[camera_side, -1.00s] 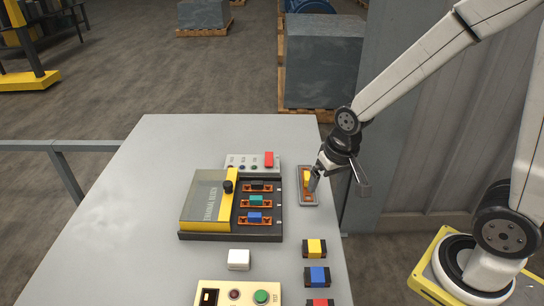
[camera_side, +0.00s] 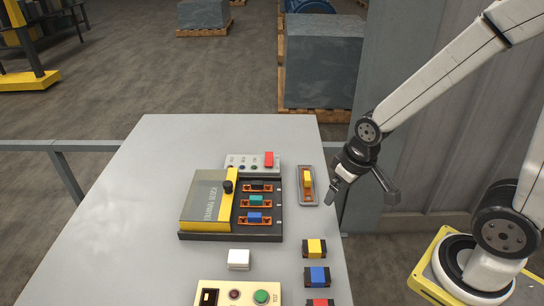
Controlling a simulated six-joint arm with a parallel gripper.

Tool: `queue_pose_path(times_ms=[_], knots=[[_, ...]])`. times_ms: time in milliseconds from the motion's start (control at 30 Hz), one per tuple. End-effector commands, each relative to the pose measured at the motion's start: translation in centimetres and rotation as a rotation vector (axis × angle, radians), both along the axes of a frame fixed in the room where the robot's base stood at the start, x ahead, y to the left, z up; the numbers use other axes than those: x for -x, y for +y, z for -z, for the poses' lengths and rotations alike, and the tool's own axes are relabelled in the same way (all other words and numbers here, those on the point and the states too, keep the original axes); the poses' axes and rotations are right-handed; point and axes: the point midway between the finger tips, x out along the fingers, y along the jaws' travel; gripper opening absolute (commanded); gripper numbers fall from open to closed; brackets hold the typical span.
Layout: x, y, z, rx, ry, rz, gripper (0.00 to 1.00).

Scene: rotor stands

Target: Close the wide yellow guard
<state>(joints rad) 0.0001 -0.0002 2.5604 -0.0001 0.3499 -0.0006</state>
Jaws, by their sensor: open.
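The wide yellow guard (camera_side: 222,201) is a yellow-framed cover with a dark panel, at the left of a black unit (camera_side: 261,238) on the grey table. A black knob (camera_side: 228,187) stands at its right edge. The guard lies folded open to the left, and the orange sockets holding a black, a green and a blue block show uncovered beside it. My gripper (camera_side: 332,192) is open and empty at the table's right edge, well right of the guard and apart from it.
A small tray (camera_side: 308,200) holding a yellow block (camera_side: 307,180) is just left of my gripper. Yellow (camera_side: 314,249), blue (camera_side: 317,277) and red blocks line the right front. A white block (camera_side: 238,259) and a button box (camera_side: 212,286) are in front.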

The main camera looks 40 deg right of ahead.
Motion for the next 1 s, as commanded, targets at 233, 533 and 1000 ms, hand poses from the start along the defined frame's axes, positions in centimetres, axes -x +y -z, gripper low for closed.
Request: queue_pose_path(times_ms=[233,533,1000], knots=[[-1.0,0.2,-0.2,0.000,-0.003,-0.014,0.21],[-7.1,1.9,-1.3,-0.001,-0.018,-0.106,0.00],[-19.4,7.6,-2.7,-0.010,-0.059,-0.326,0.00]])
